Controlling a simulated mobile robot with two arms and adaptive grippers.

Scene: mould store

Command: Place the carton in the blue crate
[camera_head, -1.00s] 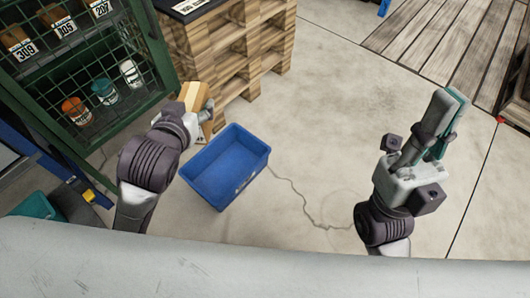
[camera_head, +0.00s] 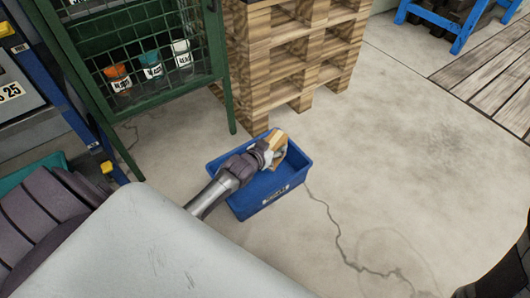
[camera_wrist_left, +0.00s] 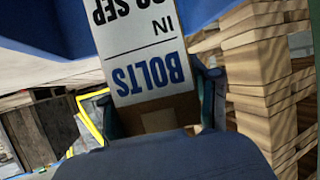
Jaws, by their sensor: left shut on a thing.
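The carton (camera_head: 279,142) is a small tan box with a white label reading BOLTS. My left gripper (camera_head: 269,152) is shut on it. In the left wrist view the carton (camera_wrist_left: 147,55) sits between the two teal fingers, its label upside down. The blue crate (camera_head: 272,197) stands on the floor, and my left forearm crosses over its left side. The carton is over the crate's back part; whether it touches the crate bottom I cannot tell. My right gripper is out of view; only a dark piece of my arm shows at the lower right edge.
A stack of wooden pallets (camera_head: 290,60) stands just behind the crate. A green mesh cabinet (camera_head: 140,60) with several small pots is at the back left. A blue trestle (camera_head: 455,18) is at the far right back. The concrete floor right of the crate is clear.

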